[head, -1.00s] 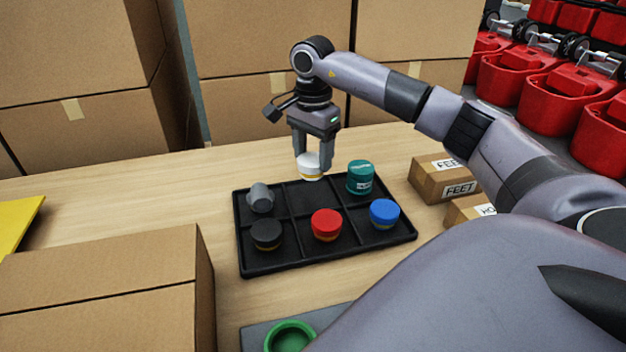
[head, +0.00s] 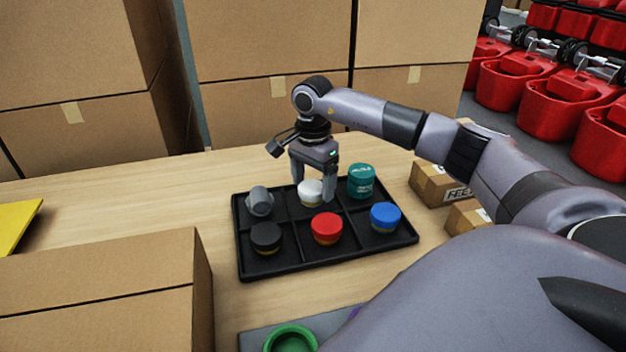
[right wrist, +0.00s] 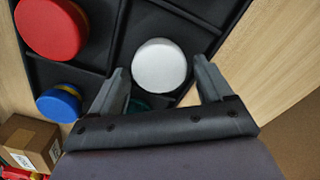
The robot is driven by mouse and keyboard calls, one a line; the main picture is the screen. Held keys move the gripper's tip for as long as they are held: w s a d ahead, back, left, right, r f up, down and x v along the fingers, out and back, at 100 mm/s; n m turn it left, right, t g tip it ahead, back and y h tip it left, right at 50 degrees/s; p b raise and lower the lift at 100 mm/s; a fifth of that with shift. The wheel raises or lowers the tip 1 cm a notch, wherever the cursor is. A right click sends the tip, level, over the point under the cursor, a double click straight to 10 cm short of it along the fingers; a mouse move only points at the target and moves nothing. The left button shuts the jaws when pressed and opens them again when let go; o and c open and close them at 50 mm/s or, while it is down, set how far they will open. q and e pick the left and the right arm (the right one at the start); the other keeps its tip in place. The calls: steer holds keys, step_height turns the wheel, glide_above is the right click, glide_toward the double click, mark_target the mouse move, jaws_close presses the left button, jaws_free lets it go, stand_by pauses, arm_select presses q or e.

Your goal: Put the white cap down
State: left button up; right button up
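The white cap (head: 311,191) sits in the back middle compartment of the black tray (head: 283,262). In the right wrist view the white cap (right wrist: 160,65) shows its round top between the fingertips. My right gripper (head: 314,182) is low over that compartment, with one finger on each side of the cap. In the right wrist view the gripper (right wrist: 162,78) is open, with a gap visible between each finger and the cap. My left gripper is not in view.
The tray also holds a tipped grey piece (head: 260,200), a teal container (head: 361,181), and black (head: 266,238), red (head: 327,228) and blue (head: 385,217) caps. A large carton (head: 100,295) stands front left. Small boxes (head: 440,182) stand right. A green ring (head: 290,338) is at the front.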

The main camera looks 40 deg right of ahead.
mark_target(313, 186)
steer(key=shift+r, duration=0.15)
step_height(313, 186, up, 12)
steer(key=p, duration=0.2)
stand_by(0.4)
stand_by(0.4)
